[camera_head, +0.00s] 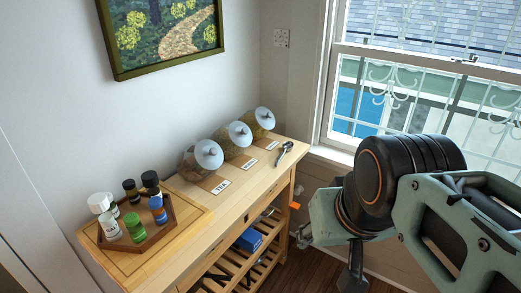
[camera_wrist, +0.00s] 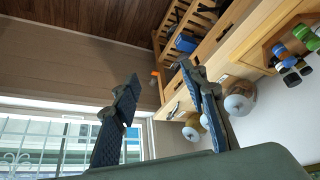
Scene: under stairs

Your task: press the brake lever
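A small orange piece (camera_head: 294,206), which may be the brake lever, sticks out at the right end of the wooden cart (camera_head: 225,235), below its top. It also shows small in the wrist view (camera_wrist: 155,74), between my fingertips in the picture but farther off. My gripper (camera_wrist: 160,73) is open and empty, its two dark fingers spread apart. In the head view my arm is on the right, with the gripper to the right of the cart and partly hidden by my wrist. No contact with the orange piece shows.
On the cart top stand several lidded jars (camera_head: 209,155), a metal scoop (camera_head: 286,148) and a wooden tray (camera_head: 158,239) of bottles. A blue box (camera_head: 249,240) lies on the lower shelf. A window (camera_head: 420,80) is behind. The floor (camera_head: 300,270) right of the cart looks clear.

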